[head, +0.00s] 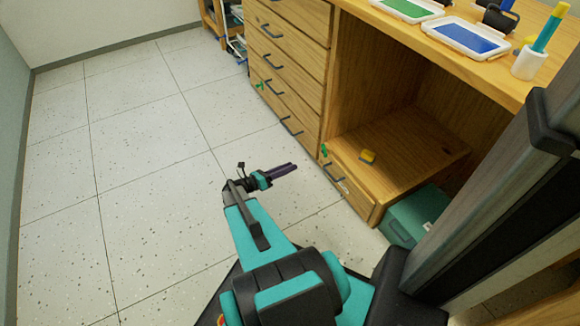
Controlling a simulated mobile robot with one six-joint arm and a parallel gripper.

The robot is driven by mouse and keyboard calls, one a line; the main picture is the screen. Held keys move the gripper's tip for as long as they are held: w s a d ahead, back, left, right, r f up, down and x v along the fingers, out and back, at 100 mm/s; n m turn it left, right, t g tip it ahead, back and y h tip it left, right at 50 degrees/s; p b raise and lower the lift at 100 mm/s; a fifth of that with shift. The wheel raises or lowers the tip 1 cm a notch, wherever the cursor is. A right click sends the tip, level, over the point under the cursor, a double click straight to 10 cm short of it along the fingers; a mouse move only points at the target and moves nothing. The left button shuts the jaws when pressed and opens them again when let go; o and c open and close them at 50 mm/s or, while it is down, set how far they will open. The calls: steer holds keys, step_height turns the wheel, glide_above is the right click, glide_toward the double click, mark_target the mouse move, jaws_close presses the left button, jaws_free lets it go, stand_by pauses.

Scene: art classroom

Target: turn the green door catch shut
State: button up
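Small green pieces show on the wooden cabinet in the head view. A further green piece (260,86) is on the drawer stack to the left. I cannot tell which of them is the door catch or how it is turned. My gripper (294,167) is over the floor, left of the cabinet and apart from it, its dark fingers pointing right. The gap between the fingers is too small to judge.
The drawer stack (290,60) has dark bar handles. A teal bin (414,214) stands below right. Paint trays (468,37) and a white cup (528,64) stand on top. The tiled floor (130,150) on the left is clear.

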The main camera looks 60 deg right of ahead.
steer(key=shift+w+a, duration=0.35)
steer(key=shift+a, duration=0.25)
steer(key=shift+p, duration=0.75)
steer(key=shift+w+a, duration=0.1)
steer(key=p+v, duration=0.4)
steer(key=v, duration=0.9)
steer(key=shift+a, duration=0.2)
steer(key=shift+w+a+f, duration=0.1)
steer(key=shift+w, duration=0.05)
